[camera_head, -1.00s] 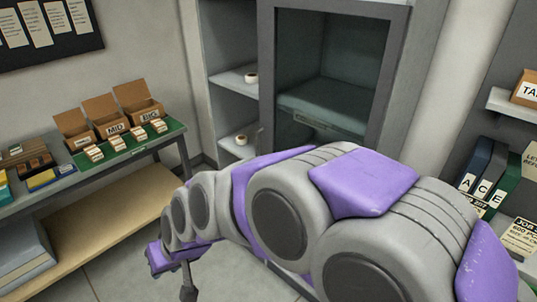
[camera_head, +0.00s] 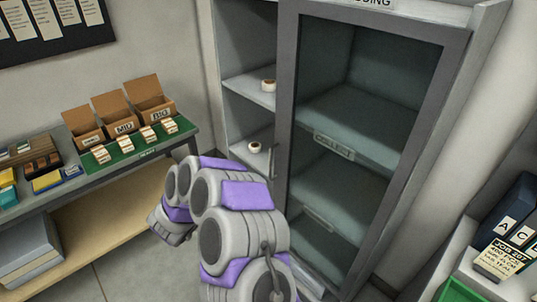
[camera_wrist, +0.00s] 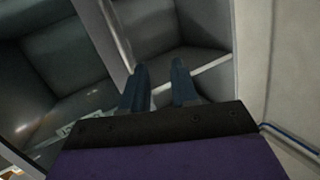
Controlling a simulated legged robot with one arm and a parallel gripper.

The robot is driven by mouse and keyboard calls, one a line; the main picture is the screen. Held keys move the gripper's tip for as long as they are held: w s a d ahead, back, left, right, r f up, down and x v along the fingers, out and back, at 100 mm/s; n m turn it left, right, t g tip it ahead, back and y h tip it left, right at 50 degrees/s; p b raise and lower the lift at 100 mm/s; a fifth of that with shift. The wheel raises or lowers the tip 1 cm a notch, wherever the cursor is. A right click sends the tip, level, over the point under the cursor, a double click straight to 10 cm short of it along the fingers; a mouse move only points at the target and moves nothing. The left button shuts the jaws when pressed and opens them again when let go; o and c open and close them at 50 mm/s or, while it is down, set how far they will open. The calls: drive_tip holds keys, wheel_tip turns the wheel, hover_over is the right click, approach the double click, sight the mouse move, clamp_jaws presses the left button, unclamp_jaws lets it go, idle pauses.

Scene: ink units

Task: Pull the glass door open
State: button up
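The glass door (camera_head: 350,135) is a dark pane in a grey frame on the right part of a tall grey cabinet (camera_head: 488,45). A thin upright handle (camera_head: 271,160) shows at its left edge. The left section of the cabinet is uncovered. In the wrist view, the glass door (camera_wrist: 40,75) fills the left side, with its frame edge slanting down toward my fingers. My gripper (camera_wrist: 160,66) has two dark blue fingers apart, with nothing seen between them. It faces the cabinet's shelves near that frame edge. In the head view my arm hides the fingers.
Two small rolls sit on the left shelves (camera_head: 250,90). A table with a green mat (camera_head: 140,152) and cardboard boxes (camera_head: 122,115) stands at the left. Binders (camera_head: 505,215) and a job sign (camera_head: 503,258) are at the right. Some floor shows at lower left.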

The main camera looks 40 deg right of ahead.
drive_tip(key=s+d+g+h, duration=0.3)
drive_tip(key=s+d, duration=0.1)
drive_tip(key=shift+s+d+m, duration=0.3)
drive_tip(key=shift+m, duration=0.1)
drive_tip(key=b, duration=0.2)
approach(271, 158)
drive_tip(key=x, duration=0.7)
drive_tip(key=shift+w+d, duration=0.1)
drive_tip(key=shift+d, duration=0.05)
drive_tip(key=shift+b+x, duration=0.3)
drive_tip(key=shift+x, duration=1.4)
drive_tip(key=shift+w+a+r, duration=0.15)
drive_tip(key=shift+a+r, duration=0.05)
drive_tip(key=shift+a, duration=0.05)
clamp_jaws()
